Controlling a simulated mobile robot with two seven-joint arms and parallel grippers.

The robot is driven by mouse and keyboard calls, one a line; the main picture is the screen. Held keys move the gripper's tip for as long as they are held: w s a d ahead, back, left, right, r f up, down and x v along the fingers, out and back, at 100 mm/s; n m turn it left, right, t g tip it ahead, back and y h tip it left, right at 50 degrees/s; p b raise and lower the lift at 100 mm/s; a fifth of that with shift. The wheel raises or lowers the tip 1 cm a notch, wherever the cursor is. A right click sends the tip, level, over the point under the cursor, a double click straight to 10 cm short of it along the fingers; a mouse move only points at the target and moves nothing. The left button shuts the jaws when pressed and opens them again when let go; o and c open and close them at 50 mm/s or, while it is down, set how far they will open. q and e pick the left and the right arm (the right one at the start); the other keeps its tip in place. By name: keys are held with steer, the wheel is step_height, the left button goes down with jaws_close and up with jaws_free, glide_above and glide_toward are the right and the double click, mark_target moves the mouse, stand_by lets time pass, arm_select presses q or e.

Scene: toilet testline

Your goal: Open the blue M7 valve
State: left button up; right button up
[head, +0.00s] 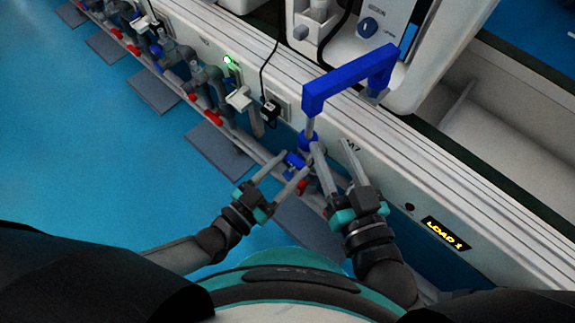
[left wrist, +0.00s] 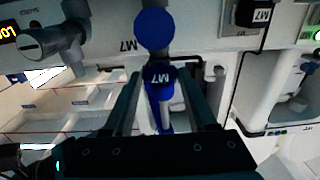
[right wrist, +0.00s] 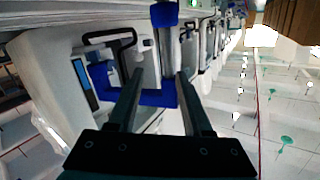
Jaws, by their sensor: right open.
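The blue M7 valve (head: 295,160) sits low on the pipework beside the white bench. My right gripper (head: 331,144) is open, close to the right of the blue fitting (head: 310,141) under the tall pipe. In the right wrist view, a blue angled pipe (right wrist: 150,98) shows beyond and between its fingers.
A tall blue angled pipe (head: 345,80) rises over the bench edge (head: 400,140). Several similar pipe sets with red handles (head: 213,117) line the bench to the left. A LOAD 1 display (head: 445,232) is on the right.

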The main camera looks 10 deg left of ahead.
arm_select(q)
steer(key=c, duration=0.8)
steer(key=shift+n, duration=0.4)
arm_select(e)
steer(key=shift+f, duration=0.15)
arm_select(q)
steer(key=shift+n, duration=0.6)
steer(key=shift+n+p, duration=0.45)
steer(key=shift+n, duration=1.85)
arm_select(e)
steer(key=shift+w+d+f+g+h, duration=0.35)
steer(key=shift+d+f+g, duration=0.1)
steer(key=shift+g, duration=0.35)
arm_select(q)
steer(key=shift+n, duration=0.3)
steer(key=o, duration=1.3)
steer(key=shift+o, duration=0.2)
